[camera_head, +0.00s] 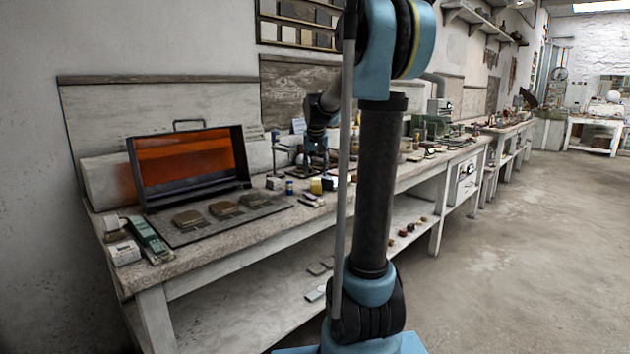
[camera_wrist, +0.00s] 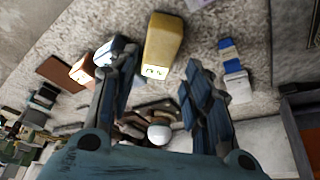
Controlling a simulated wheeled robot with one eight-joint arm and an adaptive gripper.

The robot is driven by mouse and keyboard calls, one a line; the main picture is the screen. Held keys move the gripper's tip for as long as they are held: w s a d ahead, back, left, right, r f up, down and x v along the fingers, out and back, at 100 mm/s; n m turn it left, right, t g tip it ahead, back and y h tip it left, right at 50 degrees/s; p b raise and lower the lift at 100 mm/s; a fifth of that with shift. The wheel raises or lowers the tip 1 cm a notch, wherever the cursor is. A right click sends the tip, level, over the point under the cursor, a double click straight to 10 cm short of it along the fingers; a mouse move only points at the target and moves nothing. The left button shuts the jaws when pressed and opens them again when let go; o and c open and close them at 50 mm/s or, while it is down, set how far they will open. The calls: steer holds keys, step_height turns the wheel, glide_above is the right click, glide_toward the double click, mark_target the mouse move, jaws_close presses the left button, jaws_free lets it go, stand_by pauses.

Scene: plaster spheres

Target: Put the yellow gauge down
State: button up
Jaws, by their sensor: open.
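The yellow gauge (camera_wrist: 165,42) is a block-shaped thing with a small marked label on its near end. In the wrist view it sits on the rough bench top, its near end just ahead of and between my fingertips. In the head view a small yellow block (camera_head: 316,187) stands on the bench. My gripper (camera_wrist: 160,78) is open, with a finger on either side and nothing held between them. In the head view my gripper (camera_head: 317,150) is above the bench over that yellow block, and its fingers are hard to make out.
The bench (camera_head: 225,255) runs along the wall. A blue-and-white block (camera_wrist: 232,68) lies right of the gauge and a copper-coloured block (camera_wrist: 82,70) lies left. An orange-lined open case (camera_head: 190,165) and a dark tray (camera_head: 190,235) with several brown blocks stand leftward.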

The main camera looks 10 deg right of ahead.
steer(key=s+f+n+g, duration=0.1)
steer(key=s+f, duration=0.1)
steer(key=s, duration=1)
steer(key=s+f, duration=0.3)
steer(key=s, duration=0.8)
steer(key=s+f+n+g, duration=0.1)
steer(key=s+f, duration=1.3)
steer(key=s, duration=0.4)
steer(key=shift+d+f+y, duration=0.2)
steer(key=shift+d+y, duration=0.05)
steer(key=shift+y, duration=0.15)
steer(key=shift+w+f, duration=0.2)
steer(key=shift+w, duration=0.2)
